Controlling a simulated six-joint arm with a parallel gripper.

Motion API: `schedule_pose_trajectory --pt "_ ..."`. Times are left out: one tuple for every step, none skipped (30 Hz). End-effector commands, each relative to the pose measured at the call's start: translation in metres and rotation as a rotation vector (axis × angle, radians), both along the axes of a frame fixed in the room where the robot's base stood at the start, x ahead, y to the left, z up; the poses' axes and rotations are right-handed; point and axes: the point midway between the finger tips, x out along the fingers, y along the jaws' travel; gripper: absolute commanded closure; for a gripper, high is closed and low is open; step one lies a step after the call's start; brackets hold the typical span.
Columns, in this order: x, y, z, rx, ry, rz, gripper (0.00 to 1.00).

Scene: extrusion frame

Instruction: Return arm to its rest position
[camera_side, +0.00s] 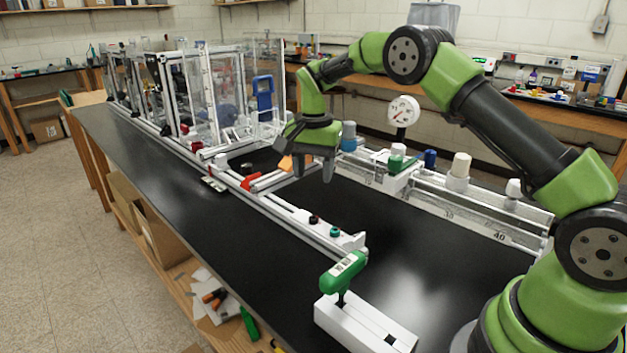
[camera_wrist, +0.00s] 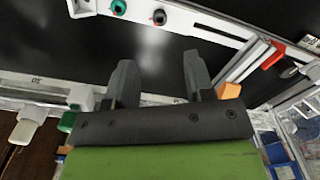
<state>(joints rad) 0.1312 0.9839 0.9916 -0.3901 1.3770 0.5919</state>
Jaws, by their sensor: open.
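My green arm reaches over the black bench from the right, with my gripper (camera_side: 316,172) above the bench inside the extrusion frame. In the wrist view the two dark fingers of my gripper (camera_wrist: 160,62) stand apart with nothing between them. The extrusion frame's pale front rail (camera_side: 287,217) runs beside and below the gripper. It also shows in the wrist view (camera_wrist: 205,25), carrying a green knob (camera_wrist: 118,8) and a dark red knob (camera_wrist: 159,17). An orange part (camera_side: 286,163) shows just left of the gripper, and in the wrist view (camera_wrist: 235,92) beside the right finger.
A green-handled tool (camera_side: 343,272) stands in a white block (camera_side: 365,325) at the front. A round gauge (camera_side: 403,111) and several capped fittings line the back rail (camera_side: 470,205). Clear-panelled equipment (camera_side: 215,95) stands at left. The black bench (camera_side: 420,240) is clear right of the front rail.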

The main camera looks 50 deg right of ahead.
Motion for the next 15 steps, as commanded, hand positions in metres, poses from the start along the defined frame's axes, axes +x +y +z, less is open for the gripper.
schedule_pose_trajectory --pt "0.000 0.000 0.000 0.000 0.000 0.000 0.51" --pt "0.000 0.000 0.000 0.000 0.000 0.000 0.51" --pt "0.000 0.000 0.000 0.000 0.000 0.000 0.51" --pt "0.000 0.000 0.000 0.000 0.000 0.000 0.51" --pt "0.000 0.000 0.000 0.000 0.000 0.000 0.51" --pt "0.000 0.000 0.000 0.000 0.000 0.000 0.51" --pt "0.000 0.000 0.000 0.000 -0.001 0.001 0.51" --pt "0.000 0.000 0.002 0.000 -0.002 0.003 0.51" --pt "-0.001 0.001 0.005 0.000 -0.008 0.008 0.51" --pt "-0.002 0.002 0.010 0.001 -0.014 0.015 0.51" --pt "-0.003 0.003 0.015 0.003 -0.022 0.024 0.51" --pt "-0.006 0.006 0.025 0.005 -0.037 0.041 0.51" --pt "-0.008 0.008 0.035 0.006 -0.051 0.059 0.51" --pt "-0.012 0.011 0.045 0.009 -0.068 0.077 0.51" --pt "-0.018 0.015 0.060 0.010 -0.092 0.108 0.51"
